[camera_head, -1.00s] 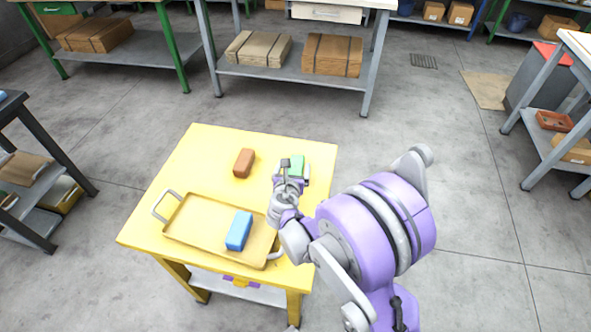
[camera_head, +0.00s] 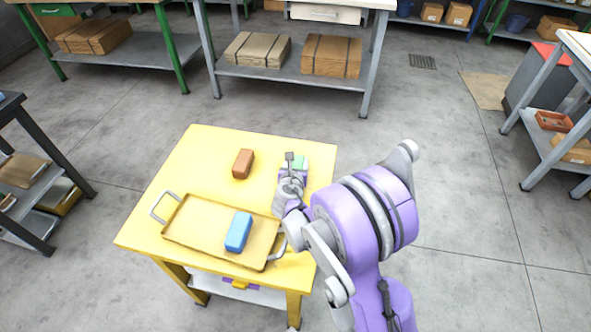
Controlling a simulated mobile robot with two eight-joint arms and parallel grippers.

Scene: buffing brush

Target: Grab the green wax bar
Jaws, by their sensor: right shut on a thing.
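The green wax bar (camera_head: 298,163) lies at the right side of the yellow table, partly hidden by my right gripper. My right gripper (camera_head: 293,164) is at the bar, with its fingers around it, and is shut on it. I cannot tell whether the bar is touching the tabletop. My left gripper is not in view.
The yellow table (camera_head: 210,146) also bears a brown bar (camera_head: 243,163) and a tray (camera_head: 192,225) with a blue bar (camera_head: 238,231) in it. The tray sits close to my right arm. The table's far left part is clear. Workbenches stand around, with open floor between.

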